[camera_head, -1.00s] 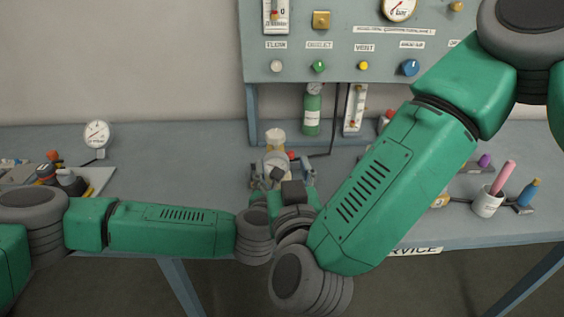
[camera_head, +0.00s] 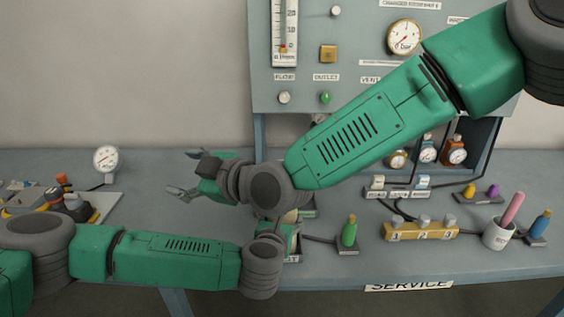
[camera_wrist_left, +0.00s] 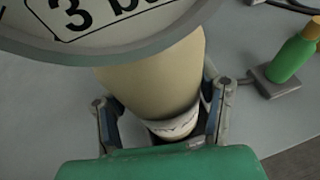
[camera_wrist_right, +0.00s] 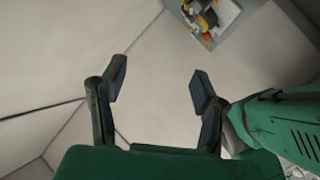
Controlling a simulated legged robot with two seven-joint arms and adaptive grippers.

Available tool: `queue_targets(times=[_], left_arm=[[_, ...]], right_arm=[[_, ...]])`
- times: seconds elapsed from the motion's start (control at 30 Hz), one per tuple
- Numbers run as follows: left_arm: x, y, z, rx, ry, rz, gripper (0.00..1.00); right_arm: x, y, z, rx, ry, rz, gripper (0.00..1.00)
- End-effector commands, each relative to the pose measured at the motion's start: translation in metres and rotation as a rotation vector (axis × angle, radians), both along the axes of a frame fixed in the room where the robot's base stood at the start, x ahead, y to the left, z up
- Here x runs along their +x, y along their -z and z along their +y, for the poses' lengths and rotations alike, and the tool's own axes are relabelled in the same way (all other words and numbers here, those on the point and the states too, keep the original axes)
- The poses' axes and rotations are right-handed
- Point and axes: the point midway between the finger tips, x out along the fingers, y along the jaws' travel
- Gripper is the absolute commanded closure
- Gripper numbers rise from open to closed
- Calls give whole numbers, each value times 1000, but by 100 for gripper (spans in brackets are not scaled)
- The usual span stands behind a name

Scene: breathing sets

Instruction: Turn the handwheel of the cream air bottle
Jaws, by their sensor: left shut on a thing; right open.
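The cream air bottle (camera_wrist_left: 160,80) stands between the fingers of my left gripper (camera_wrist_left: 162,98), which is shut around its body. A large round gauge (camera_wrist_left: 100,22) hides the bottle's top in the left wrist view. I cannot make out the handwheel in any view. In the head view the bottle and left gripper are mostly hidden behind my right wrist. My right gripper (camera_head: 180,190) is open and empty, pointing left above the bench, left of the bottle. The right wrist view shows its two fingers (camera_wrist_right: 158,80) apart with nothing between them.
A green bottle (camera_head: 349,232) stands right of the cream bottle. Further right are a yellow block (camera_head: 420,231) and a cup (camera_head: 499,235). A grey panel (camera_head: 355,95) stands behind. A gauge (camera_head: 106,159) and a tray (camera_head: 102,204) stand left. Bench between tray and right gripper looks clear.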

Motion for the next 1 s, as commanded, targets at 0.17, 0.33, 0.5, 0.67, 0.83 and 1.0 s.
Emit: queue_targets(times=[0.17, 0.33, 0.5, 0.67, 0.83, 1.0], left_arm=[[1, 0, 1, 1, -4, 0, 94], [1, 0, 2, 1, -4, -1, 94], [1, 0, 2, 1, -4, -1, 94], [1, 0, 2, 1, -5, -1, 94], [1, 0, 2, 1, -5, -1, 94], [1, 0, 2, 1, -5, -1, 94]], right_arm=[[38, 11, 1, -304, -99, -94, 44], [66, 14, -14, -582, -213, -154, 44], [87, 7, -41, -837, -345, -182, 44], [98, -12, -75, -1052, -489, -178, 44], [97, -41, -115, -1234, -658, -137, 44], [87, -72, -149, -1345, -812, -83, 44]])
